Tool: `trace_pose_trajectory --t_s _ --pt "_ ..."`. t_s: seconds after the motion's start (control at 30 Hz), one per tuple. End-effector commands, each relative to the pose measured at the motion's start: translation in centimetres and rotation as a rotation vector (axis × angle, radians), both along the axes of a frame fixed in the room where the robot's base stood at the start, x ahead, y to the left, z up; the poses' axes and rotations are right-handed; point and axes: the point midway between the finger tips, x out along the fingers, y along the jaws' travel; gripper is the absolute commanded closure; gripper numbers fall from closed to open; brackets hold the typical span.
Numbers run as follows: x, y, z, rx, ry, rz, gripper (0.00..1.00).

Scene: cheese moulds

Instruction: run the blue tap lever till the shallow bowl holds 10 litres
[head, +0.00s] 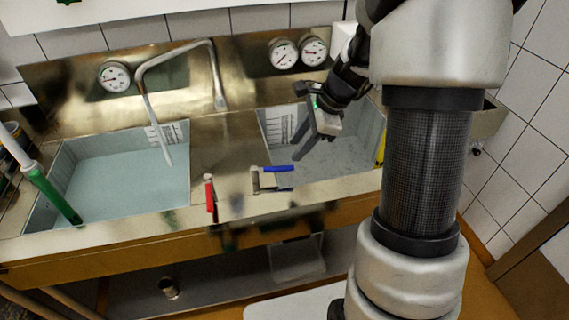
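The blue tap lever (278,169) points right from a metal valve on the front ledge between two basins. The left basin (120,185) holds pale, bluish water, and the bent spout (168,158) ends over it. The right basin (345,165) looks grey; I cannot tell whether it holds water. Which basin is the shallow bowl is not clear. Both have printed scales on the back wall, too small to read. My gripper (308,150) hangs over the right basin, behind and right of the blue lever, apparently apart from it. Its finger opening is unclear.
A red lever (210,197) stands left of the blue one. Round gauges (114,77) (283,53) (314,51) sit on the back panel. A green-handled tool (48,193) leans over the left basin. A small metal cup (170,288) is on the lower shelf. My arm hides the right side.

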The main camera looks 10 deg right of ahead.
Motion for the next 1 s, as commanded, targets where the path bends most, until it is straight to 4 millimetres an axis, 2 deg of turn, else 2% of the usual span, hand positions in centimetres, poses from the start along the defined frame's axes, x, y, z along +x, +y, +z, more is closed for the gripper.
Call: trace_pose_trajectory --t_s 0.03,0.2,0.4,0.6,0.83,0.87,1.0 --pt "0.2 0.5 -1.3 0.001 0.005 0.002 0.68" --pt "1.0 1.8 -4.5 0.001 0.004 0.002 0.68" --pt "1.8 2.7 -7.0 0.001 0.002 0.001 0.68" --pt "2.1 3.2 -8.0 0.001 0.0 0.001 0.68" --pt "2.1 3.2 -8.0 0.001 -0.001 0.001 0.68" --pt "2.1 3.2 -8.0 0.001 0.0 0.001 0.69" --pt "2.1 3.1 -8.0 0.0 0.001 0.001 0.93"
